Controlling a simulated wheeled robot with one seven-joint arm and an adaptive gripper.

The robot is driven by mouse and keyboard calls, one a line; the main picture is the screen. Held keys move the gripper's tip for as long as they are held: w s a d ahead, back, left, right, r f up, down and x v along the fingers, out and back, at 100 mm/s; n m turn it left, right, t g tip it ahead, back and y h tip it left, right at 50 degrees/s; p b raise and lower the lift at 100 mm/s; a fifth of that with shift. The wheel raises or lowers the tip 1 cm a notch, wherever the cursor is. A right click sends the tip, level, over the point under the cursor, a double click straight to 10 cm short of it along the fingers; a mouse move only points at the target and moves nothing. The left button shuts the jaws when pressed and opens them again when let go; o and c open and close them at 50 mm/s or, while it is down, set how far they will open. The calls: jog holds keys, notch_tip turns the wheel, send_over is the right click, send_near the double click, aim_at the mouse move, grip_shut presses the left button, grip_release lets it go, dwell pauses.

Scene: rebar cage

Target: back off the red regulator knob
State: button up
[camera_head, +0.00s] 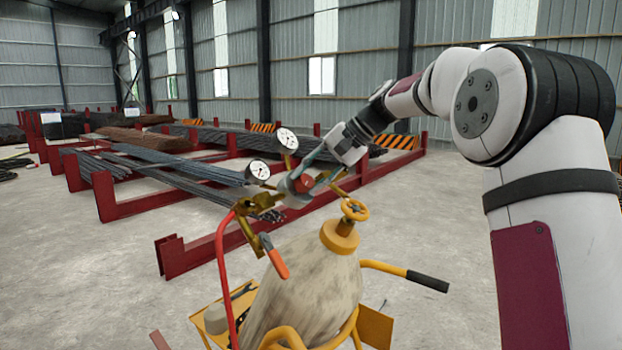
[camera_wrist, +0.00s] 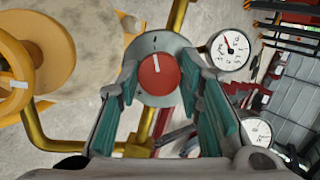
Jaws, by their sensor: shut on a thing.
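The red regulator knob (camera_wrist: 159,74) has a white pointer line on its face and sits on a round grey regulator body (camera_wrist: 152,43). In the head view the knob (camera_head: 304,184) shows beside the two gauges, partly covered by my gripper. My gripper (camera_wrist: 157,88) has its teal-padded fingers on either side of the knob, shut on it. In the head view my gripper (camera_head: 316,172) comes down to the knob from the upper right. Two white-faced gauges, one (camera_wrist: 229,50) upper and one (camera_wrist: 256,132) lower, stand right of the knob in the wrist view.
The regulator sits on a gas cylinder (camera_head: 310,285) with a yellow valve wheel (camera_head: 354,210) close by. A red hose (camera_head: 221,270) and an orange-tipped torch handle (camera_head: 276,262) hang at the left. A cart handle (camera_head: 427,281) sticks out right. Red racks with rebar (camera_head: 175,172) stand behind.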

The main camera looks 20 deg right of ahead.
jog(key=shift+f+n, duration=0.1)
jog(key=shift+n, duration=0.3)
jog(key=o, duration=1.2)
jog(key=shift+c, duration=0.2)
jog(key=v, duration=1.2)
jog(key=shift+r, duration=0.25)
jog(key=shift+a, duration=0.1)
